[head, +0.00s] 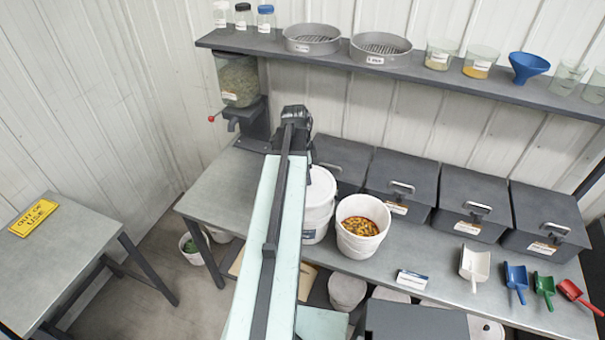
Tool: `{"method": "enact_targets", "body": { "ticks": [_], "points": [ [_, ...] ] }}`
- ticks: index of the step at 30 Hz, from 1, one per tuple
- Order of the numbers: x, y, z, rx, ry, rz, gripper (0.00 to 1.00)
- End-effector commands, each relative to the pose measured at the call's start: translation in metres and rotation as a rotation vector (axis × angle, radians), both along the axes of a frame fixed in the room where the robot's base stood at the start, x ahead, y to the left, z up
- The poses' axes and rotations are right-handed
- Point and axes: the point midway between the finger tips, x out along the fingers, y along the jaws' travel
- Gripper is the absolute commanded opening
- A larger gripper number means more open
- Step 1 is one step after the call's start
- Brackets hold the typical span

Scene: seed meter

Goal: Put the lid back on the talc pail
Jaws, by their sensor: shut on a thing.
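A white pail (314,222) stands on the bench, partly behind my arm. A flat white disc, seemingly the lid (322,188), shows at its top, with its left side hidden. I cannot tell whether it is seated or held just above the rim. My gripper (305,150) is at the far end of my arm, over the pail's back left side. It is shut, seemingly on the lid; the fingertips and their grip are hidden by my arm.
An open white pail of orange-brown seed (357,245) stands close on the right. Dark bins (400,185) line the wall behind. A seed hopper (238,82) stands at back left, and a shelf (450,80) runs above. Scoops (474,265) lie at right.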

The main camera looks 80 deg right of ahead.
Motion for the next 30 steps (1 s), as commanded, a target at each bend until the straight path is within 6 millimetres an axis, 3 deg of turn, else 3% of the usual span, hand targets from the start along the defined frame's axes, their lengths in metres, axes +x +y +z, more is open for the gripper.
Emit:
{"method": "enact_targets", "body": {
  "ticks": [11, 24, 30],
  "points": [
    [-0.007, -0.001, -0.008, 0.000, 0.000, -0.012, 0.00],
    [-0.008, -0.002, -0.056, 0.000, 0.000, -0.013, 0.00],
    [-0.008, -0.002, -0.065, 0.000, 0.000, -0.014, 0.00]
  ]
}}
